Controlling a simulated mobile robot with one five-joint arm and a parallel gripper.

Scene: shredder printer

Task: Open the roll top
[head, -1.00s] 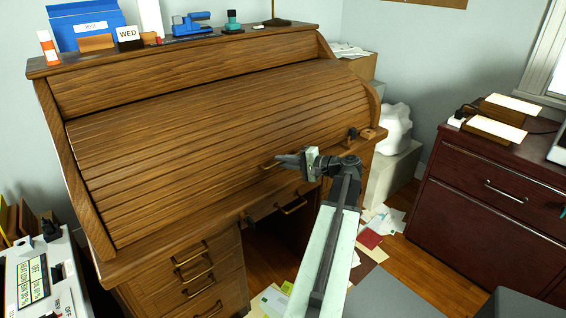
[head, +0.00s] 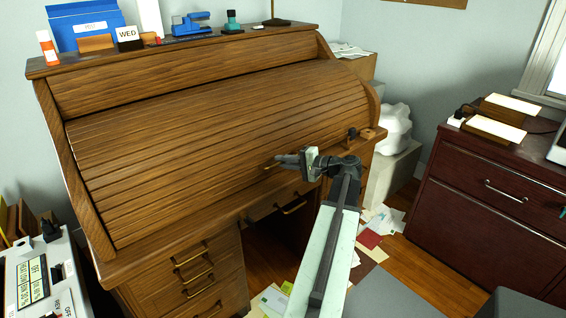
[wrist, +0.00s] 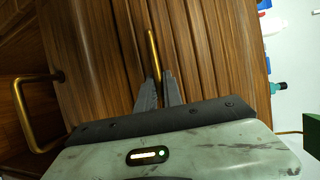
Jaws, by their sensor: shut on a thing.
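The wooden roll top (head: 215,125) of the desk is down, its slatted front curving to the desk's front ledge. Its thin brass handle (head: 269,166) sits low on the slats, right of the middle. My gripper (head: 281,160) is at this handle. In the wrist view the handle (wrist: 153,50) runs between the fingertips of my gripper (wrist: 157,82), which are shut on its near end. The slats lie just behind the fingers.
A desk drawer with a brass pull (head: 292,206) is below; the pull (wrist: 30,110) also shows in the wrist view. Small items, including a blue stapler (head: 190,24), stand on the desk's top shelf. A dark red cabinet (head: 480,190) is at right. Papers (head: 375,232) litter the floor.

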